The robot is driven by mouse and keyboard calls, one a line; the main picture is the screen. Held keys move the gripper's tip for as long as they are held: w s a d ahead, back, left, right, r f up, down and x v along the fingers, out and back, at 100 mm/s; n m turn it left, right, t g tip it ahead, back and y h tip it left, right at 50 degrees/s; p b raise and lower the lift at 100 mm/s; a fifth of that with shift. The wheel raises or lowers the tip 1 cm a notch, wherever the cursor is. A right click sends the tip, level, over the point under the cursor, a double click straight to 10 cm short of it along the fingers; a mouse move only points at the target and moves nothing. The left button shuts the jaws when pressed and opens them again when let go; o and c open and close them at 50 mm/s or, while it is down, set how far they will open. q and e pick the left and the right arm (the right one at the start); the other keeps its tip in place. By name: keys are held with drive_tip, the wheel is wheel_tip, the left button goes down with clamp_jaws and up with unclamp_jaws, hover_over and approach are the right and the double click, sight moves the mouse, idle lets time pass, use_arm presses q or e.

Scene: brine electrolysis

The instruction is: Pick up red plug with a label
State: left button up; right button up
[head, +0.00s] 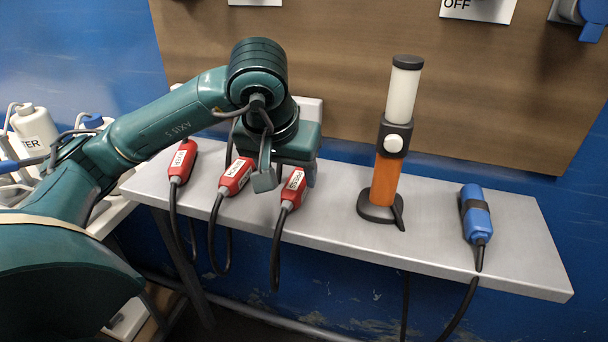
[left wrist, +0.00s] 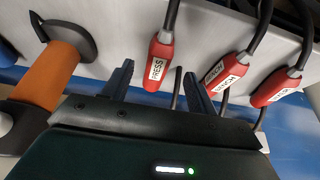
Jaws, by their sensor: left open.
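Three red plugs with white labels lie on the grey shelf (head: 335,215): a left one (head: 183,160), a middle one (head: 236,178) and a right one (head: 293,190). Their label text is too small to read surely. My left gripper (head: 286,182) is open and empty above the shelf, pointing down by the right plug and partly in front of it. In the left wrist view, the right plug (left wrist: 160,60) appears between and beyond the two fingers (left wrist: 158,82), with no visible contact. The middle plug (left wrist: 222,74) and left plug (left wrist: 274,88) lie to its right there.
An orange, white and black lamp-like device (head: 388,175) stands on the shelf right of the plugs. A blue plug (head: 476,213) lies near the right end. Black cables hang over the front edge. A brown panel (head: 340,80) rises behind; white bottles (head: 34,125) stand far left.

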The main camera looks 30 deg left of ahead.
sight(293, 186)
use_arm(q)
drive_tip(key=shift+x, duration=2.95)
drive_tip(key=shift+w, duration=0.15)
drive_tip(key=shift+c, duration=0.6)
drive_tip(key=shift+r, duration=0.1)
drive_tip(key=c, duration=1)
